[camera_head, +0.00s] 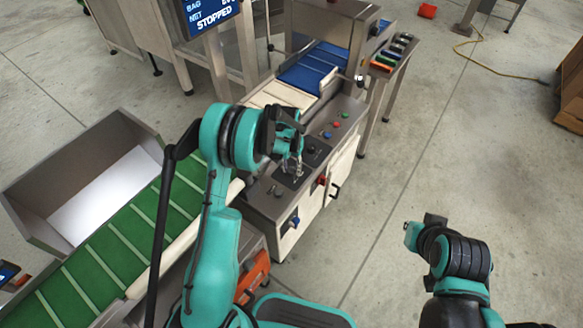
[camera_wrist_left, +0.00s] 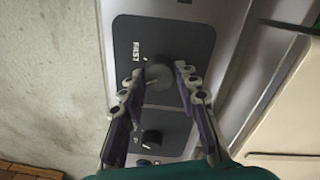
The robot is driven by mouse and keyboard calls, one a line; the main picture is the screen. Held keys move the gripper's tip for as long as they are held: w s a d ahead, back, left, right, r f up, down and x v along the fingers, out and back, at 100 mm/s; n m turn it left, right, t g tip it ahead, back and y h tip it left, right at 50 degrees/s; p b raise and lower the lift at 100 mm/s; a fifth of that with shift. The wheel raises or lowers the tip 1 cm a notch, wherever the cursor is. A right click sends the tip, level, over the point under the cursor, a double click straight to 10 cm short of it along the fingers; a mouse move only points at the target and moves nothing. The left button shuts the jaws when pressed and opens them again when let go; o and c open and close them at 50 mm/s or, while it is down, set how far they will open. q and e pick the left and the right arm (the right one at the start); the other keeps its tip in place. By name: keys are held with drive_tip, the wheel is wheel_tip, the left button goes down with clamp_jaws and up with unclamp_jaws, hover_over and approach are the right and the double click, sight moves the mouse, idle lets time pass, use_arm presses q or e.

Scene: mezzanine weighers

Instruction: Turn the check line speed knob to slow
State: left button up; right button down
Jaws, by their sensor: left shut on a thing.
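The check line speed knob (camera_wrist_left: 159,76) is a round dark grey knob on a black plate (camera_wrist_left: 190,40) in the left wrist view. The word FAST is printed on the plate beside it; no slow mark is readable. My left gripper (camera_wrist_left: 161,71) is shut on the knob, one finger on each side. In the head view my left gripper (camera_head: 293,166) points down at the machine's control panel and hides most of the knob. My right gripper (camera_head: 412,235) hangs over the floor at the right, away from the panel; its fingers are not clear.
A second dark knob (camera_wrist_left: 151,138) sits on the plate near the first. Coloured buttons (camera_head: 336,125) and a red switch (camera_head: 321,180) are on the machine. A green belt (camera_head: 110,245) runs at left. A screen (camera_head: 210,14) reads STOPPED.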

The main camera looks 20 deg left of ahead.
sight(290, 169)
idle(0.5)
use_arm(q)
drive_tip(key=o, duration=1.2)
drive_tip(key=shift+c, duration=0.2)
wheel_tip(290, 169, up, 12)
drive_tip(key=shift+a, duration=0.25)
